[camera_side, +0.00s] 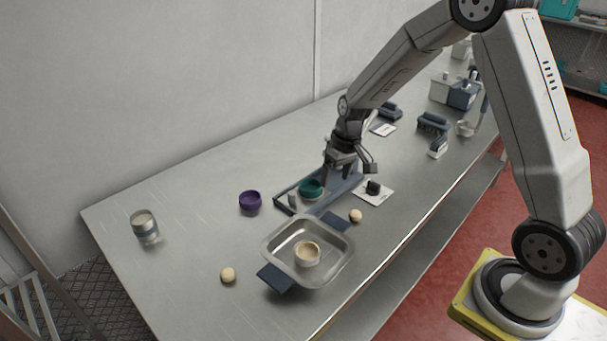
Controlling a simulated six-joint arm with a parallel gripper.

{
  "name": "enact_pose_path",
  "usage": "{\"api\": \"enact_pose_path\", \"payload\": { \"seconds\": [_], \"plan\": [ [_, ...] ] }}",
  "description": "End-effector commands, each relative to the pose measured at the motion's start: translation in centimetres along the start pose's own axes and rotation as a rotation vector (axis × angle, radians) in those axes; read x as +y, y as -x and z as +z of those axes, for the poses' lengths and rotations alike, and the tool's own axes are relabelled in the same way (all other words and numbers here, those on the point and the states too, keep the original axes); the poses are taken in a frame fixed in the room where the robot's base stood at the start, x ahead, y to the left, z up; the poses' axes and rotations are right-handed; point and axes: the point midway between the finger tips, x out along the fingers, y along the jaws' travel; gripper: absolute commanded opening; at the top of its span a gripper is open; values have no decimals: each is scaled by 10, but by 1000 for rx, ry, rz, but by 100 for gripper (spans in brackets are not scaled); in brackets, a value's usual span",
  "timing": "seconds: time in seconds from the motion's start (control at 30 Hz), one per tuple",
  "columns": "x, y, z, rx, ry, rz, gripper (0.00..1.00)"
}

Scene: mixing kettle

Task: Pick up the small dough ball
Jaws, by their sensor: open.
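Two pale dough balls lie on the steel table. One dough ball (355,215) sits right of the metal pan, near a dark blue pan handle. The other dough ball (228,275) sits left of the pan and looks slightly larger. My gripper (338,168) is open, above and behind the right-hand ball, over the far part of a blue-grey rack. It is apart from both balls. The fingertips are small and partly lost against the rack, and I see nothing held.
The metal pan (338,240) holds a cream-coloured cup (307,254). A teal bowl (311,187) sits at the rack (343,188). A purple bowl (250,200), a metal can (145,225) and a dark knob on a white plate (373,189) stand nearby. The table's left part is mostly clear.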

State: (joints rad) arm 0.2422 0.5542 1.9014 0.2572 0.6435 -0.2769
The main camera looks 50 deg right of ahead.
Motion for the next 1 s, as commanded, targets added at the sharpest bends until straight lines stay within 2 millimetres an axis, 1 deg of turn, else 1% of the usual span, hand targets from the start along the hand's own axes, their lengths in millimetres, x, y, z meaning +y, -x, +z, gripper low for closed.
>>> {"api": "enact_pose_path", "payload": {
  "seconds": [0.1,0.8,1.0],
  "plan": [
    [2,1,6,-10,182,15,86],
    [15,4,44,-120,1287,61,86],
    [18,5,53,-157,1558,56,86]
  ]
}}
